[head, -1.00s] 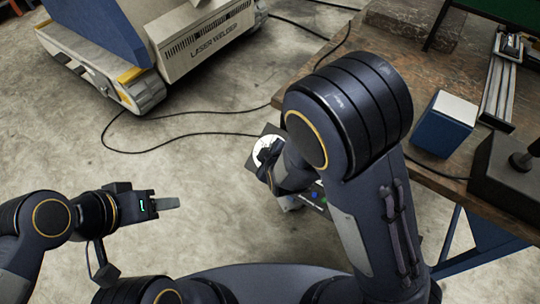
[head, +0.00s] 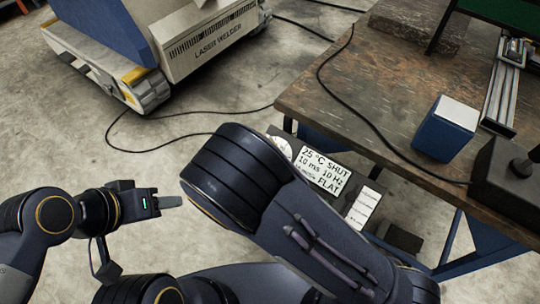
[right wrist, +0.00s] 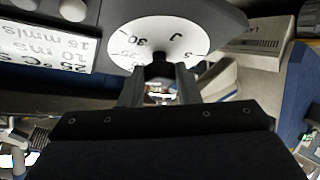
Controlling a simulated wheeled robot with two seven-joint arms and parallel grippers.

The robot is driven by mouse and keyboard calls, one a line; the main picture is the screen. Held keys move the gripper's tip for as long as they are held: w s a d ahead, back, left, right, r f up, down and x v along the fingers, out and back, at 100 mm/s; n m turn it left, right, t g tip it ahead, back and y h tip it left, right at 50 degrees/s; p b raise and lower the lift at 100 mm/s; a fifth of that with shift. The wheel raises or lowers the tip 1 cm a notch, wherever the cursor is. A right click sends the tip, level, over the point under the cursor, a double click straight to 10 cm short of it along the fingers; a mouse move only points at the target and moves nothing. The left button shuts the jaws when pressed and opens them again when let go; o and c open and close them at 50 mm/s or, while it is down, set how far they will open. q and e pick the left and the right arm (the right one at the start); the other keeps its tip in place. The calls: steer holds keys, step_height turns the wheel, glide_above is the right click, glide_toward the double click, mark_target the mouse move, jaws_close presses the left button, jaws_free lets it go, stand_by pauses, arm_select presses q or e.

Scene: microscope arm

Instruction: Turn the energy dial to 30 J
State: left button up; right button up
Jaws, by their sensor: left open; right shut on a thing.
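The energy dial is a round white disc (right wrist: 165,42) with dark numbers, among them 30 and 5, and a letter J. A dark knob (right wrist: 159,66) sits at its middle. My right gripper (right wrist: 158,82) is shut on the knob, one finger on each side. The fingers hide the lower part of the dial, and I cannot tell what it points to. In the head view, part of the white dial (head: 283,146) shows beside the control panel's display (head: 322,172); my right arm hides that gripper. My left gripper (head: 171,201) is open and empty, off to the left.
The wooden workbench (head: 370,90) carries a blue-and-white box (head: 447,128) and a dark block with a post (head: 510,165). A black cable (head: 345,118) runs over the bench.

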steer(key=m+h, duration=0.1)
steer(key=m, duration=0.1)
steer(key=m+h, duration=0.1)
steer(key=m, duration=0.1)
steer(key=shift+w+a+f+g+h, duration=0.1)
steer(key=shift+a+g+h, duration=0.1)
steer(key=shift+g+h, duration=0.15)
steer(key=shift+w+a+m+g+h, duration=0.1)
steer(key=shift+m+g+h, duration=0.25)
steer(key=shift+m+h, duration=0.7)
steer(key=shift+a+m+g+h, duration=0.1)
steer(key=shift+m+g+h, duration=0.2)
steer(key=shift+m, duration=1.35)
steer(key=o, duration=1)
